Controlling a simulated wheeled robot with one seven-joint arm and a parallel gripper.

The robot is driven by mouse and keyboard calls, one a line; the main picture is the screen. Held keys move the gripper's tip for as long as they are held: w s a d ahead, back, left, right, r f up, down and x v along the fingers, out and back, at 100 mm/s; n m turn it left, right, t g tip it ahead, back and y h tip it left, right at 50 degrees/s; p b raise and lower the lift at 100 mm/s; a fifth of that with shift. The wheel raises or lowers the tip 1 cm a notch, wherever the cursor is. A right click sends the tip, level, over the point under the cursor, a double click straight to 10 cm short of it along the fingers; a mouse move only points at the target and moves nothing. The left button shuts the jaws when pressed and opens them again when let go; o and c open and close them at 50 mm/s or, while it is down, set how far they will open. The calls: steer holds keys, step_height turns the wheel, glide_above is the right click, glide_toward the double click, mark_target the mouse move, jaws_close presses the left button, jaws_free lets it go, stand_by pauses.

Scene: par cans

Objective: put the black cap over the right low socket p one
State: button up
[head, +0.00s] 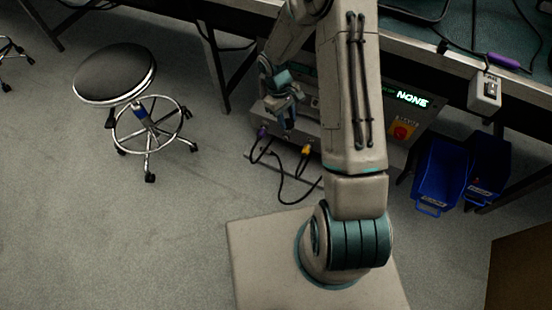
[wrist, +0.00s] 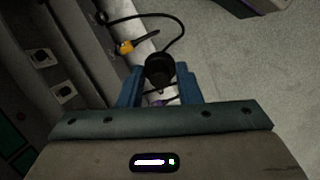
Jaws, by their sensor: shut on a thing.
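My gripper (head: 288,118) hangs beside the left part of a grey panel box (head: 422,118) under the bench. In the wrist view the black cap (wrist: 159,68) is between my blue fingers (wrist: 158,92), which are shut on it. The cap is held clear of the panel's sockets. Two square socket plates with dark centres, an upper one (wrist: 40,57) and a lower one (wrist: 63,94), show at the left of the wrist view. I cannot tell which is p one. My arm hides much of the panel in the head view.
A yellow plug (head: 306,149) on a black cable hangs low by the panel; it also shows in the wrist view (wrist: 126,47). A purple plug (head: 262,131) is left of it. Blue bins (head: 439,177) stand right. A stool (head: 115,75) stands left, with open floor around.

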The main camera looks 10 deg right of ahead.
step_height(320, 180, down, 24)
steer(key=n+t+h+b, duration=0.85)
steer(key=n+h, duration=0.25)
steer(key=n, duration=0.5)
steer(key=w+a+f+n+t+y+b, duration=0.3)
steer(key=w+f+n+t, duration=0.1)
steer(key=f+n+t, duration=0.25)
steer(key=shift+t, duration=0.5)
steer(key=x, duration=0.1)
steer(key=b+x, duration=0.1)
steer(key=x, duration=0.1)
steer(key=r+x, duration=0.1)
steer(key=shift+w+d+f, duration=0.1)
steer(key=shift+w+d, duration=0.2)
steer(key=shift+d, duration=0.05)
steer(key=shift+w+d+p, duration=0.3)
steer(key=shift+w+p, duration=0.05)
steer(key=shift+p, duration=0.35)
stand_by(0.5)
steer(key=shift+w+d, duration=0.4)
steer(key=shift+w, duration=0.15)
stand_by(0.7)
steer(key=o, duration=1.1)
